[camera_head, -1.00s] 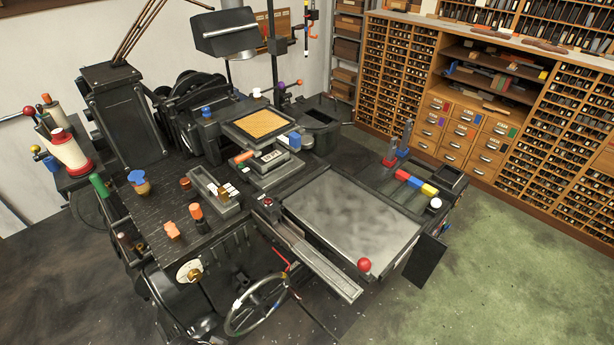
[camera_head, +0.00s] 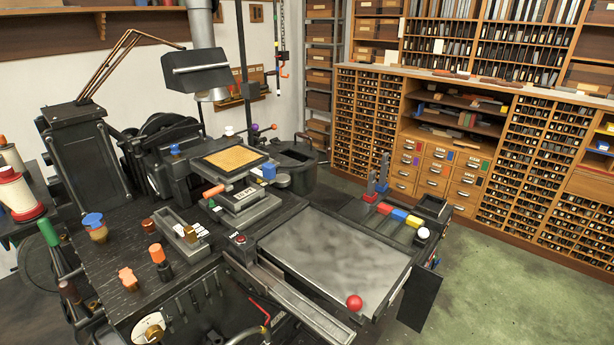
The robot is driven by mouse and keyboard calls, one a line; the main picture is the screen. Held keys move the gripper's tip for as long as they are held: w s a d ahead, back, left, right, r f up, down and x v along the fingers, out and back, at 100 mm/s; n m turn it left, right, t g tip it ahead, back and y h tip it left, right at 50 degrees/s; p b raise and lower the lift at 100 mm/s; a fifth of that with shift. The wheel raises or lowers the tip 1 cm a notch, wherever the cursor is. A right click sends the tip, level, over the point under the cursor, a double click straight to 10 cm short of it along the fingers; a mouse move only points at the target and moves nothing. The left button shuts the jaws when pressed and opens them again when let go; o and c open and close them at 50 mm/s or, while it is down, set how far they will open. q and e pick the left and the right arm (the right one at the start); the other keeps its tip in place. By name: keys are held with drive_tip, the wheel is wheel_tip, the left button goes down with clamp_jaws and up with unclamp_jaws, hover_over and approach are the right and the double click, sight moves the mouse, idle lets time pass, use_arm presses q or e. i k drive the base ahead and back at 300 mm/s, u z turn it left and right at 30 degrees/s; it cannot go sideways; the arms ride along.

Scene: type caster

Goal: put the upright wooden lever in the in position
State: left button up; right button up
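A black type caster machine fills the left and middle of the view. I cannot tell for sure which part is the upright wooden lever. A short orange-brown handle (camera_head: 213,190) lies nearly level beside the middle block. No in or out marking is readable. Neither of my grippers is in view.
A flat grey metal plate (camera_head: 330,257) with a red ball knob (camera_head: 354,302) at its front corner lies at the machine's right. Wooden type cabinets (camera_head: 436,170) line the back wall. Open green-grey floor (camera_head: 505,290) lies at the lower right.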

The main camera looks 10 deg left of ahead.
sight(67, 289)
drive_tip(key=u, duration=1.8)
drive_tip(key=k, duration=1.05)
drive_tip(key=u, duration=0.95)
drive_tip(key=i, duration=1.45)
drive_tip(key=z, duration=0.25)
